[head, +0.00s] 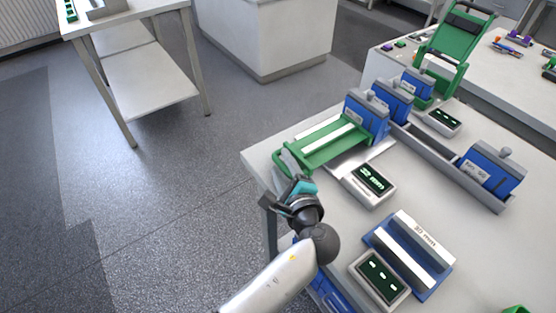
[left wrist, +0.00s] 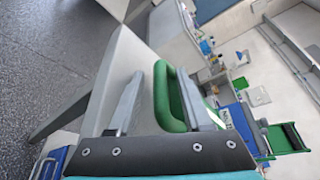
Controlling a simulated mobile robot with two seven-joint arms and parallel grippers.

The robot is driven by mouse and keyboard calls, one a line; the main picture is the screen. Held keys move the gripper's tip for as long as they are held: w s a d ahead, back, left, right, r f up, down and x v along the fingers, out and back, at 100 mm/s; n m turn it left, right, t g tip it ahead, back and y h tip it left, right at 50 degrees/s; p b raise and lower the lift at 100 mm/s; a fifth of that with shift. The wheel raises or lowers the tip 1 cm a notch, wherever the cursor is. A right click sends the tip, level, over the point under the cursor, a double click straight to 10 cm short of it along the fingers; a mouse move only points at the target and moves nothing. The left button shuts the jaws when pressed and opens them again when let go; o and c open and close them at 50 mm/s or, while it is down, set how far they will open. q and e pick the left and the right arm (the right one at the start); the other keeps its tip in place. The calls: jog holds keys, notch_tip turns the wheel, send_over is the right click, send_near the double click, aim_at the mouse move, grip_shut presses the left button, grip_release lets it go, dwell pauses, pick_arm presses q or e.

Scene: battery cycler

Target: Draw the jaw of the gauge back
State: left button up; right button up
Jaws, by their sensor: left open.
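The gauge stands at the near left corner of the bench. Its green sliding jaw (head: 322,146), with a white strip along it, lies in front of a blue block (head: 366,118). A display (head: 370,182) beside it seems to read 32 mm. The jaw has a rounded green handle (left wrist: 163,95) at its outer end. My left gripper (head: 286,162) is open at this end. In the left wrist view the handle shows between its two fingers (left wrist: 160,92), with no clear contact. My right gripper is out of view.
A grey tray (head: 428,143) with blue blocks (head: 492,170) runs along the bench (head: 450,212). A blue-and-silver device (head: 410,250) and another display (head: 380,276) stand near the front. A green frame (head: 452,50) stands behind. Open floor lies left of the bench.

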pick_arm(q)
jog(key=shift+c, duration=0.3)
grip_shut()
dwell(1.1)
